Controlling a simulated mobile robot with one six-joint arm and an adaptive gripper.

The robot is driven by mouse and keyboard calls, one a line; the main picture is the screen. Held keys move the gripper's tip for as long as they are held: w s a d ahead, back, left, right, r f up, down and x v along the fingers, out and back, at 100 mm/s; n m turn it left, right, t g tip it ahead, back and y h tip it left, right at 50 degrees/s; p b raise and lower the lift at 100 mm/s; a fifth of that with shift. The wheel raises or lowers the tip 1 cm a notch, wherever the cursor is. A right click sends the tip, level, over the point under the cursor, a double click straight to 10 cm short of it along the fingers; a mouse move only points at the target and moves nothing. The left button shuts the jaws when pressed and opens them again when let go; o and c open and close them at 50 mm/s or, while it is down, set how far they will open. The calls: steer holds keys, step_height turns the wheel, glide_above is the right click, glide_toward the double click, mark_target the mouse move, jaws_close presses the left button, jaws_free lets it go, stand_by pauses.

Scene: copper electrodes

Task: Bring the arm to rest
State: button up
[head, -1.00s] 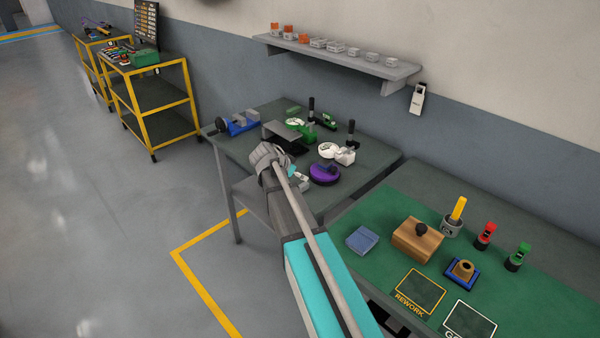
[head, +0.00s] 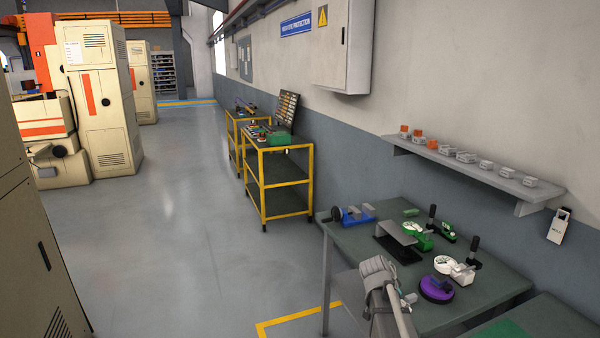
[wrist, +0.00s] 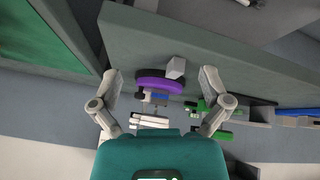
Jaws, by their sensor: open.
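My gripper (wrist: 160,74) shows in the wrist view with its two fingers spread wide apart and nothing between them. A purple round-based item (wrist: 160,84) and white and green fixtures appear beyond the fingers, and the fingers look clear of them. In the head view my arm (head: 388,305) rises from the bottom edge in front of the grey-green workbench (head: 355,240). The fingers themselves cannot be made out there.
The bench holds a purple round-based item (head: 436,289), a white fixture (head: 455,268), a green fixture (head: 416,236) and a blue vise (head: 356,216). A wall shelf (head: 460,165) hangs above. A yellow cart (head: 285,185) stands beyond; the left floor (head: 180,230) is clear.

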steer(key=s+a+n+g+y, duration=0.1)
steer(key=s+a+n+y, duration=0.2)
steer(key=s+a+n, duration=0.2)
steer(key=s+a+f+n+g+y+p, duration=0.1)
steer(key=s+a+n+y, duration=0.2)
steer(key=s, duration=0.8)
steer(key=a+n, duration=0.2)
steer(key=a, duration=0.2)
steer(key=shift+s+a, duration=0.35)
steer(key=shift+s, duration=0.05)
steer(key=shift+c, duration=0.2)
